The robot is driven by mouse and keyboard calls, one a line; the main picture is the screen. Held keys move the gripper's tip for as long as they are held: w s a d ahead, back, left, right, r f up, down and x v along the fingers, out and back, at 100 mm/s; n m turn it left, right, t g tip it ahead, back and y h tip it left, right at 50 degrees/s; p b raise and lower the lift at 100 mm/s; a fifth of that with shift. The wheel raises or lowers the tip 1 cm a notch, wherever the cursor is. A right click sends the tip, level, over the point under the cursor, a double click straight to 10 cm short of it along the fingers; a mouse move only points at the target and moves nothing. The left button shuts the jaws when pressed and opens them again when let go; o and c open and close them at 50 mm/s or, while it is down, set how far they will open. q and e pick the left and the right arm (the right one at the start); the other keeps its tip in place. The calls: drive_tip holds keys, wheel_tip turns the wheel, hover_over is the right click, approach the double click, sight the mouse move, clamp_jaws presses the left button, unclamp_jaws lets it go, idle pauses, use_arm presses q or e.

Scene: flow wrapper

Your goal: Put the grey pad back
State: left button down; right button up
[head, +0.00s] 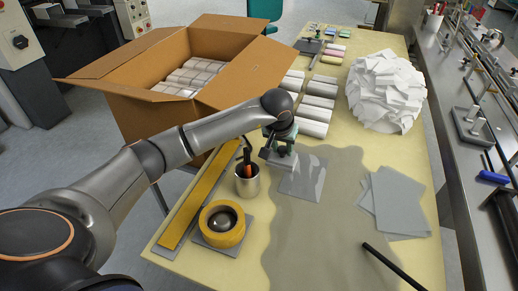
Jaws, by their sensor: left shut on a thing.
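My left gripper (279,150) reaches in from the left over the middle of the table. It is shut on a small light-grey flat piece (274,160), which looks like the grey pad. The fingers partly hide it. A square grey sheet (304,180) lies just right of and below the held piece in the picture; I cannot tell whether they touch. My right gripper is not in view.
A metal cup (247,184) with tools stands close left of the gripper. A yellow tape roll (222,226), yellow strip (200,198), grey sheets (397,205), white paper heap (387,92), white rolls (318,112) and open carton (160,115) surround the stained tabletop (335,235).

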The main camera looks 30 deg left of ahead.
use_arm(q)
drive_tip(key=a+f, duration=0.1)
drive_tip(key=a, duration=0.1)
drive_tip(key=s+a+f+p, duration=0.1)
drive_tip(key=a, duration=0.1)
drive_tip(key=a+f, duration=0.1)
drive_tip(key=a, duration=0.1)
drive_tip(key=shift+s+a, duration=0.25)
drive_tip(key=shift+s, duration=0.1)
drive_tip(key=shift+f, duration=0.3)
drive_tip(key=c, duration=1)
unclamp_jaws()
drive_tip(key=shift+f, duration=0.15)
drive_tip(key=o, duration=0.5)
